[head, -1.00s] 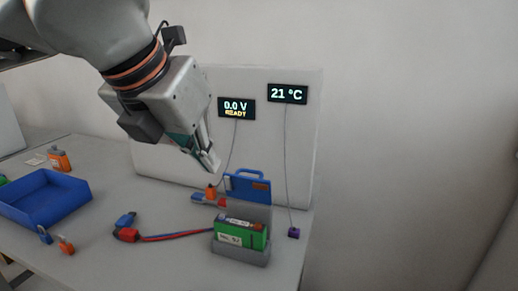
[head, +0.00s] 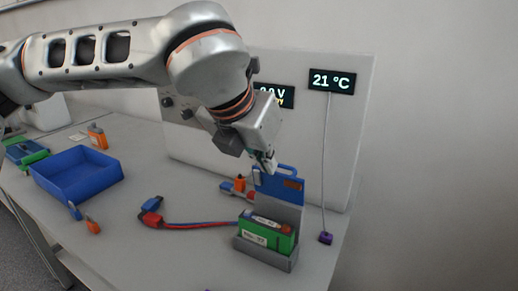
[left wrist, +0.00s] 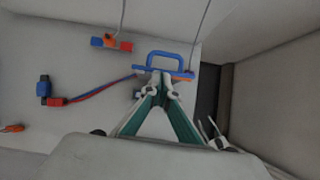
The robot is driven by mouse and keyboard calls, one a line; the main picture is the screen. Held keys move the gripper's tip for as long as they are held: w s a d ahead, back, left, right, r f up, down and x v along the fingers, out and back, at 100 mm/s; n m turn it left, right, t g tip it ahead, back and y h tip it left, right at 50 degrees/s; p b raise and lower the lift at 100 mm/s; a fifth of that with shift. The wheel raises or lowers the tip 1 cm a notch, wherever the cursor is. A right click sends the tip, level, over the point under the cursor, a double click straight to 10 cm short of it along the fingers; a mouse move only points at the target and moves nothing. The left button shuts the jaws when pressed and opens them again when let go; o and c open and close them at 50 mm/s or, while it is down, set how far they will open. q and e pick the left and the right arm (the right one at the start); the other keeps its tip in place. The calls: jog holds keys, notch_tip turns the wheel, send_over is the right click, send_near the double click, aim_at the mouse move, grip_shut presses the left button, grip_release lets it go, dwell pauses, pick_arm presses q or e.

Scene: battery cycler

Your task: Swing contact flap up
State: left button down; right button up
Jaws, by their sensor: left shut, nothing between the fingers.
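The blue contact flap (head: 278,184), with a loop handle and a brown-orange patch, stands roughly upright behind the green battery (head: 267,235). The battery sits in a grey holder (head: 264,254). In the left wrist view the flap's handle (left wrist: 168,57) lies just beyond my fingertips. My left gripper (head: 264,170) is shut and empty, close to the top left of the flap. In the left wrist view its fingertips (left wrist: 161,78) overlap the flap's edge; I cannot tell whether they touch. The battery is mostly hidden there. My right gripper is out of view.
A 21 °C display (head: 332,80) hangs on the white panel, with a cable to a purple block (head: 325,238). A red-blue connector (head: 151,211) with cables lies left of the holder. A blue tray (head: 75,175) stands farther left. My forearm partly hides the voltage display.

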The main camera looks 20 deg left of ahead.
aim_at(280, 183)
pick_arm(q)
jog(key=w, duration=0.2)
jog(key=w+f, duration=0.1)
jog(key=shift+w+d+f, duration=0.1)
jog(key=shift+w+d, duration=0.05)
jog(key=shift+d, duration=0.2)
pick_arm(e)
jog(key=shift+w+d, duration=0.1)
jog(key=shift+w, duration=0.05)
pick_arm(q)
jog(key=shift+f, duration=0.15)
